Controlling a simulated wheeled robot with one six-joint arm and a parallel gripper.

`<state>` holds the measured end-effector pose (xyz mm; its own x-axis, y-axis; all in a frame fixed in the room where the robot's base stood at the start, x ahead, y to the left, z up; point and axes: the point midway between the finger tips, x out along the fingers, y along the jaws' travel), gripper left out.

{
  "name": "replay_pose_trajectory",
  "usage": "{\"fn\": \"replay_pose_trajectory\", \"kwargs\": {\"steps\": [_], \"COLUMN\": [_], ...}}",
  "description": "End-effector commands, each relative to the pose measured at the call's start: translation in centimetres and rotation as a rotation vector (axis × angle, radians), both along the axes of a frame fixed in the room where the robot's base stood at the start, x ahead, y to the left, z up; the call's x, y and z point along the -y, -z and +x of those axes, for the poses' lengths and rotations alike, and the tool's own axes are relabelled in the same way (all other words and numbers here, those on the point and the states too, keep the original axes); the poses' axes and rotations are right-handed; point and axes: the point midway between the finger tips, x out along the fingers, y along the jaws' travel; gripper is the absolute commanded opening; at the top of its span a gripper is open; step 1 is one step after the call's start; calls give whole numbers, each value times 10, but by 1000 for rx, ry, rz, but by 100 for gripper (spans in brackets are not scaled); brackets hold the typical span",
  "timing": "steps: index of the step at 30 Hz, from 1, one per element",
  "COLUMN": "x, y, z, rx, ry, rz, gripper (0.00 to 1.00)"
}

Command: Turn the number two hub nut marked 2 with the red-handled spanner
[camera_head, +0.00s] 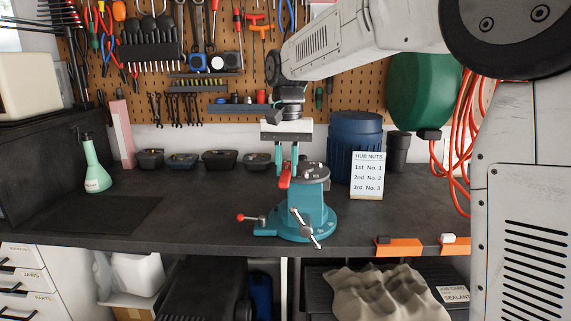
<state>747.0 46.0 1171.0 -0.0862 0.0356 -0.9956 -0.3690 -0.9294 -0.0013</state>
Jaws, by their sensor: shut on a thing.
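A teal hub stand (308,212) stands on the bench near its front edge. Its round grey top (314,172) carries small dark nuts; their number marks are too small to read surely. The red-handled spanner (285,176) is at the left side of this top, its red handle upright or steeply tilted. My gripper (287,165) points down from above, its two teal fingers shut on the spanner. Whether the spanner's jaw is seated on a nut, and on which one, I cannot tell.
A white card (367,175) lists hub nuts: 1st No. 1, 2nd No. 2, 3rd No. 3. A red-knobbed lever (249,218) sticks out left of the stand. A blue drum (354,138) and several dark trays (220,159) stand behind.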

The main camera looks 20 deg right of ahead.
Motion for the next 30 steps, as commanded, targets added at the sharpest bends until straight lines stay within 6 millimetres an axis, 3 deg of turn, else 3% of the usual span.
{"fn": "replay_pose_trajectory", "kwargs": {"steps": [30], "x": [0], "y": [-53], "z": [0], "rx": [0], "ry": [2], "rz": [0], "gripper": [0]}}
